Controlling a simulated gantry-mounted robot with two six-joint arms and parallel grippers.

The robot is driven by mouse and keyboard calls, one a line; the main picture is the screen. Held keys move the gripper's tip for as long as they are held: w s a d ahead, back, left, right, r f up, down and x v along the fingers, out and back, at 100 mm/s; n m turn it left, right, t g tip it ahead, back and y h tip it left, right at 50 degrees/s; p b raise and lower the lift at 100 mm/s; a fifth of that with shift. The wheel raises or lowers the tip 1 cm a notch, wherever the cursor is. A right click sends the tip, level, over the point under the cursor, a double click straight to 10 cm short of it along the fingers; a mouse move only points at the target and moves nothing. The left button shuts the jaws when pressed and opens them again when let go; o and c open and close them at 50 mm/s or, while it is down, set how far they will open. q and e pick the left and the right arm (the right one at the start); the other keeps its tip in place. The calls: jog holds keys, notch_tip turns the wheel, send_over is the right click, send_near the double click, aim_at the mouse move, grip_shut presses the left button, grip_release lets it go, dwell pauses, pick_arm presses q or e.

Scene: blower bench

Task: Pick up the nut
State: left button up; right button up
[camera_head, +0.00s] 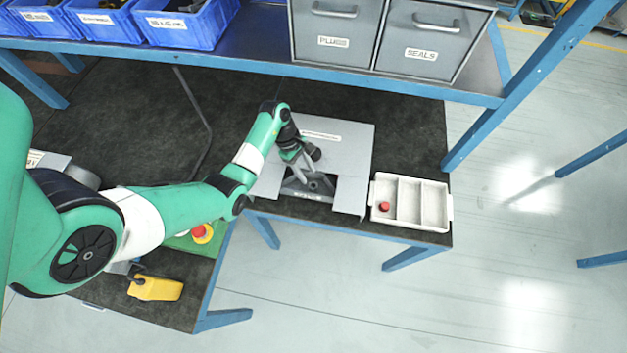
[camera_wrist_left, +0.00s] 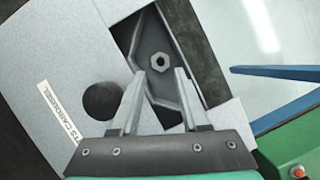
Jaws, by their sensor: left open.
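The nut (camera_wrist_left: 160,62) shows in the left wrist view as a small dark hexagon with a hole, lying on a grey pointed carousel plate (camera_wrist_left: 153,38) inside the cut-out of a grey cover (camera_wrist_left: 62,72). In the head view I cannot make out the nut clearly; the carousel plate lies in the cover's front opening. My left gripper (camera_head: 304,177) is over this opening. In the left wrist view its two fingers (camera_wrist_left: 160,80) are apart with nothing between them, and the nut appears just beyond the fingertips. My right gripper is not in view.
A dark round knob (camera_wrist_left: 102,101) stands on the cover beside the opening. A white divided tray (camera_head: 409,226) with a red piece (camera_head: 384,206) sits to the right. Blue bins (camera_head: 185,24) and grey drawers (camera_head: 428,38) are on the shelf behind. A yellow device (camera_head: 156,288) lies front left.

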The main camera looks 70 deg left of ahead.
aim_at(312, 185)
pick_arm(q)
jog(key=b+x, duration=0.1)
jog(key=x, duration=0.1)
jog(key=b+x, duration=0.1)
jog(key=x, duration=0.2)
jog(key=shift+s+a+f, duration=0.1)
jog(key=shift+s+f, duration=0.05)
jog(key=shift+f, duration=0.3)
grip_shut()
